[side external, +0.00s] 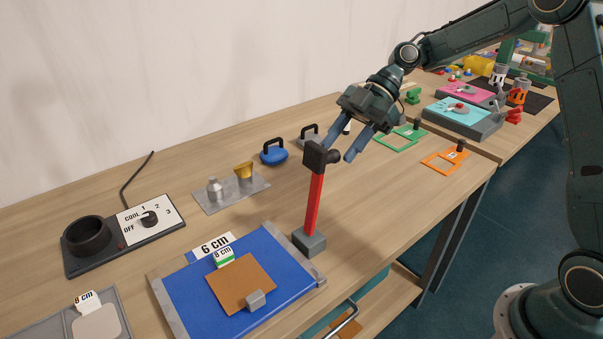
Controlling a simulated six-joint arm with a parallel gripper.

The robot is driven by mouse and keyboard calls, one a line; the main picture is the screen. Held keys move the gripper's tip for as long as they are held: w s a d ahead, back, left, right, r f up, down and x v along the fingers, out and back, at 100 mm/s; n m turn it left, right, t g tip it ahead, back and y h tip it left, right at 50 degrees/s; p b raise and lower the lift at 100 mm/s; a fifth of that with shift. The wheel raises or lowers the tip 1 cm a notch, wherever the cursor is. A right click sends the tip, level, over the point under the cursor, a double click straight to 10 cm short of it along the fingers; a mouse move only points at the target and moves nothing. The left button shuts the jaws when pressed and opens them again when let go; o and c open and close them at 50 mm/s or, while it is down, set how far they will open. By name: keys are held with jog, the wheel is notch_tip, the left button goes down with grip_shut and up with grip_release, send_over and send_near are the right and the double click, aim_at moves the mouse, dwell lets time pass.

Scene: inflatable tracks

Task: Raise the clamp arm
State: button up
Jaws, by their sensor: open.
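A red bar (315,203) stands nearly upright, leaning slightly, on a grey block (309,241) beside the blue board. It looks like the clamp arm.
The blue board (187,296) carries a brown square (233,283) and a small grey block (256,300). A dial box (150,219), weights on a grey plate (215,207) and a blue handled piece (273,153) lie behind. Green (398,142) and orange frames (441,165) lie right.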

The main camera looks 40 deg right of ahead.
jog(key=shift+v, duration=2.95)
jog(key=s+a+r+m+t+h, duration=0.3)
jog(key=s+r+m+h, duration=0.2)
jog(key=s+m, duration=0.45)
jog(key=s+d+f+m+t+h, duration=0.1)
jog(key=s+d+m+h, duration=0.1)
jog(key=s, duration=0.6)
jog(key=s+d+f+m+t+h, duration=0.1)
jog(key=s+d+f+m+h, duration=0.1)
jog(key=s+m, duration=0.4)
jog(key=shift+s+d+t+h, duration=0.3)
jog(key=shift+s+d+h, duration=0.2)
jog(key=shift+s+d, duration=0.45)
